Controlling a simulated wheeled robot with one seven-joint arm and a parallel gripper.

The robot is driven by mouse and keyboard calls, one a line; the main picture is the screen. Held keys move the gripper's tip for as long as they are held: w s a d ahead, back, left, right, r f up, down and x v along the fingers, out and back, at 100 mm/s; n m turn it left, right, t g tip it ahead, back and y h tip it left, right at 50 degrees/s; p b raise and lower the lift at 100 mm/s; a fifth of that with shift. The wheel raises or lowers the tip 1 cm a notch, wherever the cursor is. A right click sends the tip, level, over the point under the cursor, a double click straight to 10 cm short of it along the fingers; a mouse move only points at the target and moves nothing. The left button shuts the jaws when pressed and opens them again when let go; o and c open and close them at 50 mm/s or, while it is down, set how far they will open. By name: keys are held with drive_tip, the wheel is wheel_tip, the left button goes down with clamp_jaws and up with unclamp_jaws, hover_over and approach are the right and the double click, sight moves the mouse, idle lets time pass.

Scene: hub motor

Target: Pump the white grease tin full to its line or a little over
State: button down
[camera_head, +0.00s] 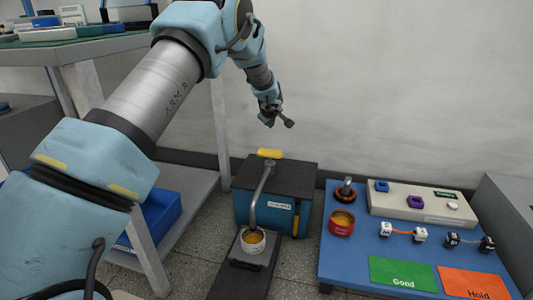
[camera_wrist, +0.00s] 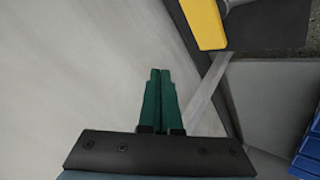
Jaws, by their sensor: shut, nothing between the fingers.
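The white grease tin (camera_head: 252,249) stands upright on a dark plate (camera_head: 240,267), under the end of a curved grey spout (camera_head: 260,193). Yellow-orange grease shows inside it; its line and the exact level are too small to tell. The pump is a teal and black box (camera_head: 270,213) with a yellow handle (camera_head: 270,153) on top. My gripper (camera_head: 284,121) is in the air above and slightly right of the handle, apart from it. In the wrist view my gripper (camera_wrist: 160,95) has its green fingers together and empty; the yellow handle (camera_wrist: 206,22) appears at the upper right.
A blue-topped table (camera_head: 335,255) at the right holds a red tin (camera_head: 341,224) of grease, a copper-wound part (camera_head: 345,192), a pale panel (camera_head: 410,202), a green "Good" mat (camera_head: 402,273) and an orange "Hold" mat (camera_head: 472,284). A shelf (camera_head: 182,182) stands left; the wall is behind.

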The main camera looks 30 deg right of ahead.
drive_tip(key=shift+f, duration=0.1)
drive_tip(key=b, duration=0.6)
hover_over(271, 153)
wheel_tip(271, 153, down, 8)
drive_tip(key=shift+r, duration=0.2)
drive_tip(key=shift+f+b, duration=0.5)
drive_tip(key=shift+b, duration=0.25)
